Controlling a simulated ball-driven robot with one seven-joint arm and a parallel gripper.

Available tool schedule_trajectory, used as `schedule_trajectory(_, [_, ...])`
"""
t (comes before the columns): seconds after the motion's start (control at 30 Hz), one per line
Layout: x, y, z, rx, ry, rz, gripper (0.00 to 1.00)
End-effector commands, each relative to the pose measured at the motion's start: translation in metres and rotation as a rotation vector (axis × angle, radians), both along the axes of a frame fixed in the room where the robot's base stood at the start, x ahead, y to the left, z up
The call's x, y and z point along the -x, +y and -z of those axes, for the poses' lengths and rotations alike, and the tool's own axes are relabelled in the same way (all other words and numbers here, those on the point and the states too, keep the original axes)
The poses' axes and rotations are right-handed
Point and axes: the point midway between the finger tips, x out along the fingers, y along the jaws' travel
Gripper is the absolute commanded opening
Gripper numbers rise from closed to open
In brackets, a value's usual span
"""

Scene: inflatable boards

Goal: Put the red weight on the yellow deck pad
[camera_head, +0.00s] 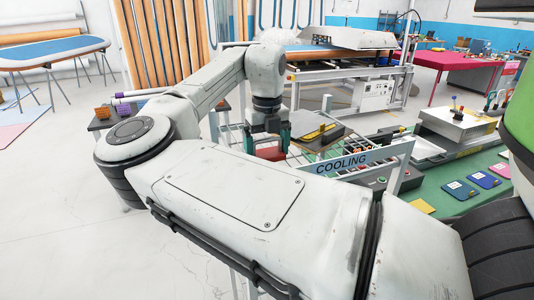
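My gripper (267,148) points down over the wire rack behind the COOLING sign, left of the picture's middle. Its dark green fingers stand on either side of a red block, which looks like the red weight (269,155). The fingers appear shut on it. Whether its underside touches the rack is hidden by my arm. The yellow deck pad (421,206) lies flat on the green table at the right, to the right of and nearer than my gripper. Its lower part is hidden by my arm.
Dark (461,189), blue (483,178) and pink (502,171) pads lie on the green table (440,180). The COOLING sign (345,165) and a control box with buttons (377,180) stand between rack and pads. A grey press (455,125) stands behind.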

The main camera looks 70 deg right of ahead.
Motion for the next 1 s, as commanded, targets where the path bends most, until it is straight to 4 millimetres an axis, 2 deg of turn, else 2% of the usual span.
schedule_trajectory(0.07, [0.0, 0.0, 0.0, 0.0, 0.0, 0.0, 0.66])
schedule_trajectory(0.43, [0.0, 0.0, -0.002, 0.002, -0.001, 0.0, 0.3])
schedule_trajectory(0.77, [0.0, -0.001, -0.007, 0.004, 0.0, 0.0, 0.29])
schedule_trajectory(0.97, [0.0, -0.001, -0.032, 0.005, 0.0, 0.002, 0.29])
schedule_trajectory(1.0, [0.008, 0.0, -0.04, 0.005, -0.002, 0.005, 0.29])
